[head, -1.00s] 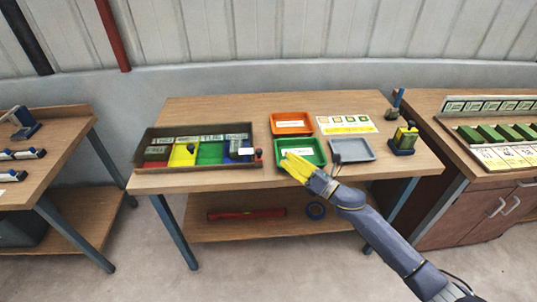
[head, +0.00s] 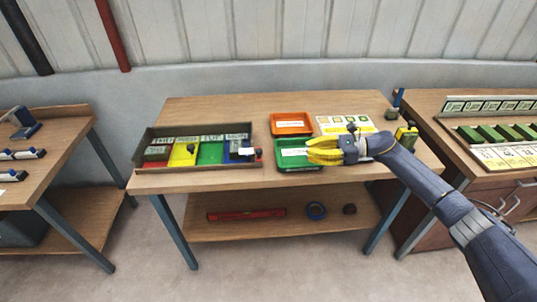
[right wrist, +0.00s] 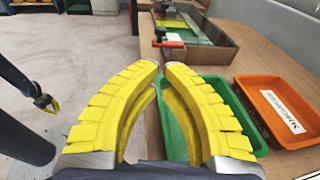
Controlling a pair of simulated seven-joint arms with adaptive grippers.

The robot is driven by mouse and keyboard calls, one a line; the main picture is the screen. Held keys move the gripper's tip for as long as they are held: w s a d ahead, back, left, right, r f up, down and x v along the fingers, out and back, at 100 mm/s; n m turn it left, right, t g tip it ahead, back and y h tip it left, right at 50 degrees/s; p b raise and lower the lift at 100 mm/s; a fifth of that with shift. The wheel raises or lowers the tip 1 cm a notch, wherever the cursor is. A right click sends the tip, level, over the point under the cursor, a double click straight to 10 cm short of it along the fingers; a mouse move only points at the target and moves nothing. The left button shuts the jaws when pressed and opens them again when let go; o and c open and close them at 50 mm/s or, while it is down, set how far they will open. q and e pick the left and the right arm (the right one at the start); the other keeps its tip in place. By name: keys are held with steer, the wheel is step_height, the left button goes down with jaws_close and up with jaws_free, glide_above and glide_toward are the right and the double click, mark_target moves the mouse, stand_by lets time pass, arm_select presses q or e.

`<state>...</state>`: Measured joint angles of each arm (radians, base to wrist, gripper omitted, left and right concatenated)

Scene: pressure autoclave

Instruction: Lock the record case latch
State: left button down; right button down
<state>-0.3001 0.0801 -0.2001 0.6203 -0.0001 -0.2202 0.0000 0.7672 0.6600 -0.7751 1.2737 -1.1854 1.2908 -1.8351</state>
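The record case (head: 250,132) is a shallow dark box at the left of the middle table, with coloured sections and labelled blocks. A small red latch part (right wrist: 170,43) with a black knob (right wrist: 160,31) sits at its near corner in the right wrist view. The black knob also shows in the head view (head: 258,153). My right gripper (head: 309,152) is over the green tray, right of the case and apart from it. Its yellow fingers meet at the tips (right wrist: 162,66) with nothing between them. My left gripper (right wrist: 46,103) is small at the left of the right wrist view.
A green tray (head: 283,165) lies under my right gripper and an orange tray (head: 273,124) behind it. A colour-printed card (head: 328,122) lies to the right. Side tables stand left and right.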

mark_target(259, 151)
stand_by(0.4)
steer(key=x, duration=1.4)
steer(key=shift+r, duration=0.1)
steer(key=shift+a, duration=0.2)
